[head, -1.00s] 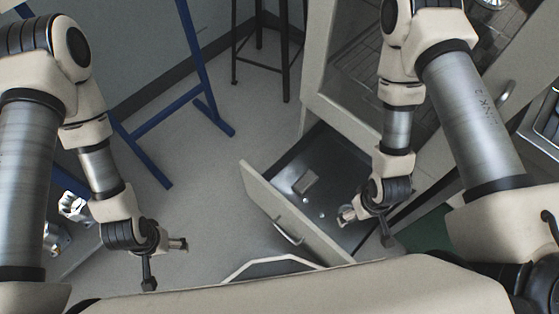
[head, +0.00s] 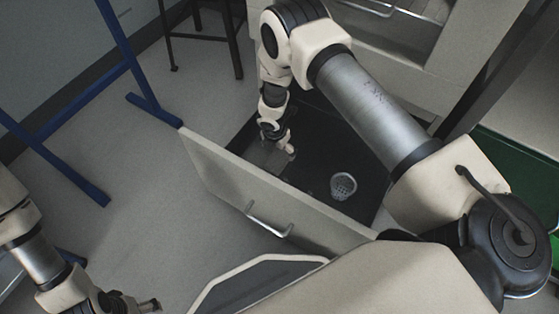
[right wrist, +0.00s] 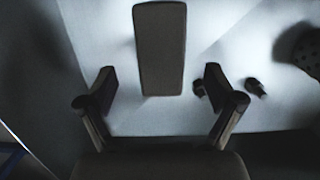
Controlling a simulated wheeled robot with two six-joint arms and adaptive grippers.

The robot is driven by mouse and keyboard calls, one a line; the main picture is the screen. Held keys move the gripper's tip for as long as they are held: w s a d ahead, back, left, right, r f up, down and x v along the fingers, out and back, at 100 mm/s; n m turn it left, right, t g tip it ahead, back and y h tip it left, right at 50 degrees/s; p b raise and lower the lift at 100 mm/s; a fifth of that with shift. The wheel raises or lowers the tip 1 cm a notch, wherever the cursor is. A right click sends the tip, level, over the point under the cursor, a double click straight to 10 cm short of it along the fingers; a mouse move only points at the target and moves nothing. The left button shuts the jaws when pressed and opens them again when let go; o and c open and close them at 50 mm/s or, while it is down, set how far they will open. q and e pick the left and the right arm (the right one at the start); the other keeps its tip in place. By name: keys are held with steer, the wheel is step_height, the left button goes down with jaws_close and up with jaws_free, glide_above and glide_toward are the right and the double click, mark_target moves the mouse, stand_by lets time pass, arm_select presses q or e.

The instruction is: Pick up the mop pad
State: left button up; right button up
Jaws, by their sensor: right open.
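The mop pad, a grey rectangular block (right wrist: 160,50), lies on the drawer floor in the right wrist view. It is ahead of my right gripper (right wrist: 160,97), roughly centred between the two spread fingers and not between their tips. The right gripper is open and empty. In the head view my right gripper (head: 283,148) reaches down into the open drawer near its far left part; the pad is hard to make out there. My left gripper (head: 148,305) is at the bottom left edge, far from the drawer, partly cut off; its jaw opening is unclear.
The open drawer (head: 235,185) has a tall front panel with a handle (head: 268,222). A perforated cup (head: 343,186) stands in the drawer, right of the gripper. Two small dark items (right wrist: 256,87) lie near the pad. A blue frame (head: 65,165) stands on the floor at left.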

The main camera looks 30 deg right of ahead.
steer(key=f+b, duration=0.2)
steer(key=f, duration=0.1)
steer(key=f+b, duration=0.1)
steer(key=f, duration=0.1)
steer(key=shift+d+f, duration=0.15)
steer(key=shift+d, duration=0.1)
steer(key=shift+r, duration=0.2)
steer(key=c, duration=1.4)
steer(key=shift+o, duration=0.2)
step_height(320, 180, up, 10)
steer(key=p, duration=0.5)
steer(key=shift+w+r, duration=0.15)
steer(key=shift+r, duration=0.05)
step_height(320, 180, up, 12)
steer(key=w+m+g, duration=0.2)
steer(key=m, duration=0.9)
step_height(320, 180, up, 15)
steer(key=m+y, duration=0.1)
steer(key=m, duration=1.1)
glide_above(280, 156)
steer(key=s+a, duration=0.1)
steer(key=a, duration=0.6)
step_height(280, 156, up, 28)
steer(key=s+m+p, duration=0.1)
steer(key=s+p, duration=0.1)
steer(key=p, duration=3.5)
steer(key=shift+s+f+g+y, duration=0.15)
steer(key=shift+s+g+y, duration=0.15)
steer(key=shift+s+g, duration=0.1)
